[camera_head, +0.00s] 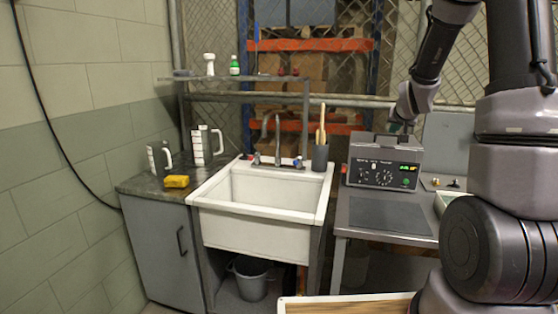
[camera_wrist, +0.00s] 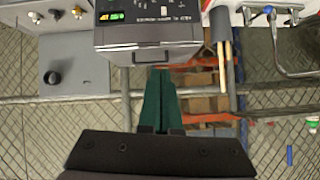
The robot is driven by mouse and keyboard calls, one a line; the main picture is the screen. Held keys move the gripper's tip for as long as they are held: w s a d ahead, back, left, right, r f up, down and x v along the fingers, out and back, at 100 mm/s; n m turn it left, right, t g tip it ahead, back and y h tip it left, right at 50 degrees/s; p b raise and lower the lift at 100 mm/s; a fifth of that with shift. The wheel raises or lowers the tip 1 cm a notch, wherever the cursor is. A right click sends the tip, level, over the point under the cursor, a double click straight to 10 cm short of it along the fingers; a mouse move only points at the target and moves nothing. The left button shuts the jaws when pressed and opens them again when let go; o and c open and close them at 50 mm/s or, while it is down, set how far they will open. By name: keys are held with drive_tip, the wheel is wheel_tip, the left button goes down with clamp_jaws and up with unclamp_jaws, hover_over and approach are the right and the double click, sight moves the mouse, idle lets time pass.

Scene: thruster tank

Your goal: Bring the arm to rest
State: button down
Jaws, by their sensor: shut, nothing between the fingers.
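My arm (camera_head: 430,60) reaches in from the right side of the head view and bends down toward the bench. My gripper (camera_wrist: 160,72) shows in the wrist view as two green fingers pressed together, with nothing between them. In the head view only a bit of my gripper (camera_head: 396,126) shows, just above and behind the top of a grey instrument box (camera_head: 384,162) with dials and a lit display. In the wrist view, which looks upside down, the fingertips are close to the box's handle (camera_wrist: 150,55); I cannot tell whether they touch.
A white sink (camera_head: 262,218) with a faucet stands left of the bench (camera_head: 387,215). A dark cup (camera_head: 320,157) with wooden-handled tools is beside the box. White jugs (camera_head: 207,146) and a yellow sponge (camera_head: 176,181) sit on the left counter. A shelf (camera_head: 245,78) and mesh fence stand behind.

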drive_tip(key=s+a+r+g+y, duration=0.1)
drive_tip(key=s+a+r, duration=0.3)
drive_tip(key=s+r, duration=0.3)
drive_tip(key=s+a+r+g+y, duration=0.1)
drive_tip(key=s+a+r, duration=0.4)
drive_tip(key=s, duration=0.5)
drive_tip(key=s+a+g+y, duration=0.1)
drive_tip(key=s+a, duration=0.1)
drive_tip(key=s, duration=0.7)
drive_tip(key=s+a+r+y, duration=0.1)
drive_tip(key=s+a, duration=0.2)
drive_tip(key=s, duration=0.5)
drive_tip(key=shift+s+a+r+g, duration=0.2)
drive_tip(key=shift+s+a+g, duration=0.1)
drive_tip(key=shift+s+g, duration=0.1)
